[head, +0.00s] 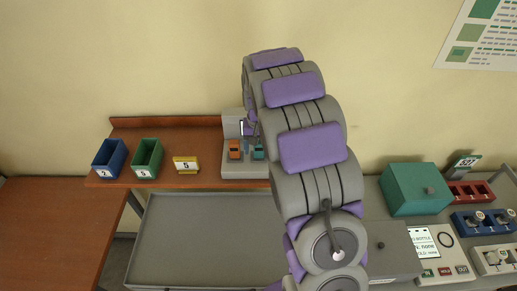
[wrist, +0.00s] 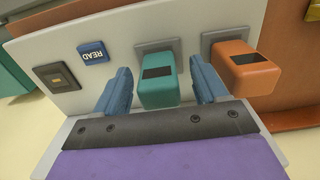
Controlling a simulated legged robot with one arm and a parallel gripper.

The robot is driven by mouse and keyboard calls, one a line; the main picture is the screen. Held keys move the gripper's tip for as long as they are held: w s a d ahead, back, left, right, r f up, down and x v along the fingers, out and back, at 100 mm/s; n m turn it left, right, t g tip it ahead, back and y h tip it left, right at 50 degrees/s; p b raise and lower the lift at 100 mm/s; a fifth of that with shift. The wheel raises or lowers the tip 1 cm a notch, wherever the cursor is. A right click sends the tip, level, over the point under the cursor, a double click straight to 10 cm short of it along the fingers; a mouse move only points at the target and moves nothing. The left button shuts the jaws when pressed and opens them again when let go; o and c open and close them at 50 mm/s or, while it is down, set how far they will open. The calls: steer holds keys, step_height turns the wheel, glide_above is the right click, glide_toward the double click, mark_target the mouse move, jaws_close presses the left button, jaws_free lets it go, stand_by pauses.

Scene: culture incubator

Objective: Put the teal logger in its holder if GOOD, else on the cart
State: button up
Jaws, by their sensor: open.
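The teal logger (wrist: 157,80) sits in a socket of a pale station (wrist: 122,50). In the head view, the logger (head: 259,153) shows small beside my arm. My gripper (wrist: 163,86) is open, with one blue finger on each side of the logger. I cannot tell whether the fingers touch it. An orange logger (wrist: 247,66) sits in the socket to its right, just beyond the right finger. The grey cart (head: 200,235) has a bare top in the head view. No GOOD reading is legible, and I cannot tell which place is the logger's holder.
A blue READ button (wrist: 93,52) and a dark square (wrist: 55,76) are left of the logger. A blue bin (head: 108,160), a green bin (head: 146,158) and a yellow sign (head: 186,165) stand on the wooden shelf. A teal box (head: 413,190) stands on the right bench.

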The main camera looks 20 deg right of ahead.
step_height(320, 180, up, 16)
steer(key=b, duration=0.2)
stand_by(0.7)
steer(key=s+a+f+n+b, duration=0.1)
steer(key=s+a+f+b, duration=0.2)
steer(key=s, duration=0.9)
steer(key=s+a+f+n+g+b, duration=0.1)
steer(key=s+a+f+b, duration=0.3)
steer(key=s+f+b, duration=0.5)
steer(key=s+a+f+n+b, duration=0.2)
steer(key=s+a+f+b, duration=0.2)
steer(key=s+f, duration=1)
steer(key=s+b, duration=0.3)
steer(key=shift+a+f+n+g, duration=0.15)
steer(key=shift+f+n+g, duration=0.15)
steer(key=shift+g, duration=0.1)
